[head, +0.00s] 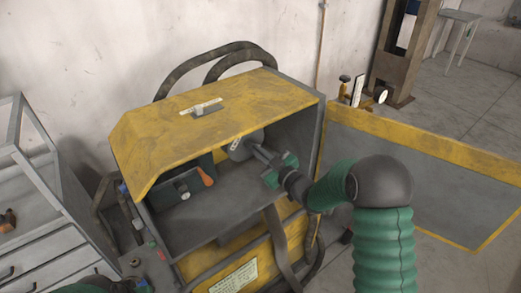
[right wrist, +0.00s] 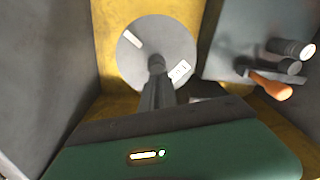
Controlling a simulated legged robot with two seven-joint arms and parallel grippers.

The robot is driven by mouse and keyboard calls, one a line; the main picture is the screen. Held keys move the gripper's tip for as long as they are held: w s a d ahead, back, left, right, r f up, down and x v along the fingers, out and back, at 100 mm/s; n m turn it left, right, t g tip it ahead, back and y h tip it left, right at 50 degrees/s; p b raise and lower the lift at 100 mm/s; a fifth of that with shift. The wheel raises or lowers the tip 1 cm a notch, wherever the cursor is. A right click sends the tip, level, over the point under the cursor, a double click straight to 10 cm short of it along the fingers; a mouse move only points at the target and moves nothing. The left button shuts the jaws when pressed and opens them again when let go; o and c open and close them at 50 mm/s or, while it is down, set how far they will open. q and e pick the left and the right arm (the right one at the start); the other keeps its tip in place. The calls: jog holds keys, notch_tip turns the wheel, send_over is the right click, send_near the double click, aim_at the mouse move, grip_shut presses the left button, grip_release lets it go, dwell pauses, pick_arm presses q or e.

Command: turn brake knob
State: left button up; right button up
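A round grey disc (head: 243,146) with white labels is on the back wall inside the yellow cabinet (head: 230,105); it also shows in the right wrist view (right wrist: 180,38). I cannot tell for sure whether this disc is the brake knob. My right gripper (head: 260,151) reaches into the cabinet from the right. Its narrow fingertips (right wrist: 157,66) are in front of the disc's middle and hide its hub. I cannot tell whether they touch or grip it. The finger gap does not show. Part of my left arm shows at the bottom left edge; its gripper is not visible.
An orange-handled lever (head: 206,177) and dark round knobs (right wrist: 290,48) are on a grey panel beside the disc. The cabinet's side walls stand close around my right gripper. A grey drawer cart (head: 45,235) is at the left. A yellow-edged grey panel (head: 420,185) is at the right.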

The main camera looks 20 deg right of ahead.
jog(key=shift+w+a+r, duration=0.2)
jog(key=shift+w+a, duration=0.05)
jog(key=shift+w, duration=0.05)
grip_shut()
pick_arm(q)
jog(key=shift+s, duration=0.15)
pick_arm(e)
jog(key=shift+d, duration=0.15)
pick_arm(q)
jog(key=shift+a, duration=0.15)
dwell(0.5)
